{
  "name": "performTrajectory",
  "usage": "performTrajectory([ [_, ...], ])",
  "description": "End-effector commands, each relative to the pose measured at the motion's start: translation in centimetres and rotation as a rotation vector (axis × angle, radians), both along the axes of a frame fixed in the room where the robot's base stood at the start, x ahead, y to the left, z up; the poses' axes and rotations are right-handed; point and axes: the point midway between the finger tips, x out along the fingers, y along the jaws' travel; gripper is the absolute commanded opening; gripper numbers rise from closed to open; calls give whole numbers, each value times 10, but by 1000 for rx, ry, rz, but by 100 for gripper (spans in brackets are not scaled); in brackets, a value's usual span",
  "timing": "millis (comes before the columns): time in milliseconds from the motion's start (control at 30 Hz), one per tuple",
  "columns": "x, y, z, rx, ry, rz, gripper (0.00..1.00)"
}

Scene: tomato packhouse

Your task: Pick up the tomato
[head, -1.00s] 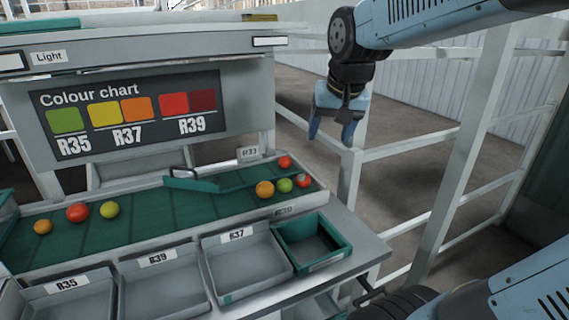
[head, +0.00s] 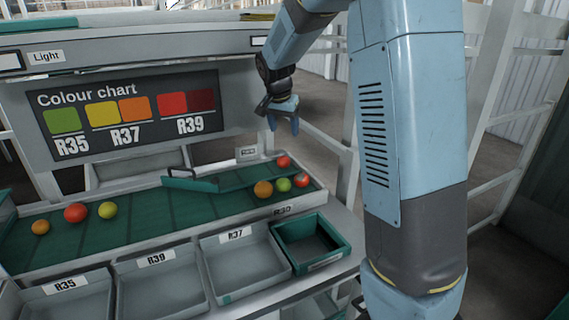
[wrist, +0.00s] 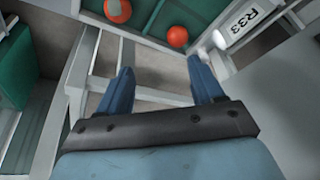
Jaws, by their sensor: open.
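Several tomatoes lie on the green sorting surface (head: 150,213); the frames do not show which one is meant. On the left are an orange one (head: 41,227), a red one (head: 76,212) and a yellow-green one (head: 107,210). On the right are an orange one (head: 263,189), a green one (head: 283,184), a red one with a pale patch (head: 301,180) and a red one (head: 283,161). My gripper (head: 283,123) is open and empty, above and behind the right end. The wrist view shows two red tomatoes (wrist: 177,36) (wrist: 118,10) beyond its open fingers (wrist: 163,88).
Grey trays labelled R35, R39 (head: 157,292) and R37 (head: 246,263) and a green bin (head: 312,243) line the front. A green diverter bar (head: 190,182) lies across the surface. The R33 sign (head: 247,152) and white frame posts (head: 347,177) stand near my gripper.

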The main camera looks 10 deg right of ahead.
Motion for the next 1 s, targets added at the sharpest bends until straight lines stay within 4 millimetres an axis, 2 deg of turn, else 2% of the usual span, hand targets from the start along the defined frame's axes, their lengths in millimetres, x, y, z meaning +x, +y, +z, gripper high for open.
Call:
performTrajectory([
  [100, 26, 9, -19, -24, 0, -38, 67],
  [300, 52, 19, -40, -49, -10, -84, 67],
  [567, 63, 17, -58, -59, -12, -102, 67],
  [800, 75, 6, -97, -59, -12, -101, 67],
  [1000, 82, -1, -119, -58, -12, -99, 67],
])
